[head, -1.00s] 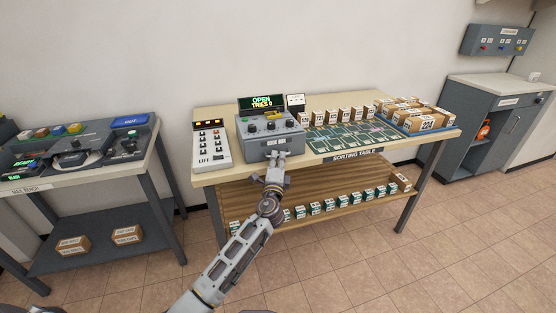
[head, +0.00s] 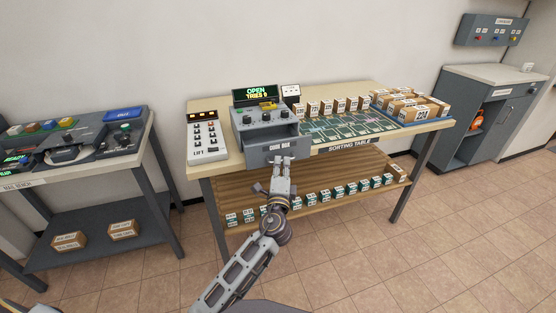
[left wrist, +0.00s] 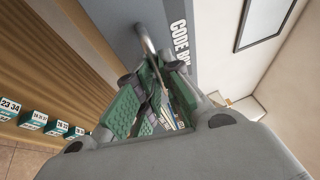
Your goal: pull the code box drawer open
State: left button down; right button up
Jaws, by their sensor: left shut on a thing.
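The grey code box (head: 262,120) stands on the sorting table, its display above reading "OPEN TRIES 0". Its drawer (head: 262,151) sticks out of the front toward me, past the table's front edge. My left gripper (head: 281,163) is at the drawer's front. In the left wrist view its green-padded fingers (left wrist: 150,98) are shut on the metal drawer handle (left wrist: 145,40), beside the "CODE BO" lettering. The drawer's inside is mostly hidden. My right gripper is not in view.
The sorting table (head: 440,126) carries a LIFT keypad (head: 205,138) left of the code box, and several small boxes and a blue tray on the right. A wooden shelf (head: 215,186) with several labelled boxes lies below. The floor in front is clear.

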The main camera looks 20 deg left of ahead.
pick_arm(q)
jog(key=shift+s+d+f, duration=0.1)
jog(key=shift+s+d, duration=0.2)
jog(key=shift+s, duration=0.05)
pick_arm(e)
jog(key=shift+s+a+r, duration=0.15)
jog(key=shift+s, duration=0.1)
pick_arm(q)
jog(key=c, duration=1.6)
grip_release()
jog(key=shift+o, duration=0.2)
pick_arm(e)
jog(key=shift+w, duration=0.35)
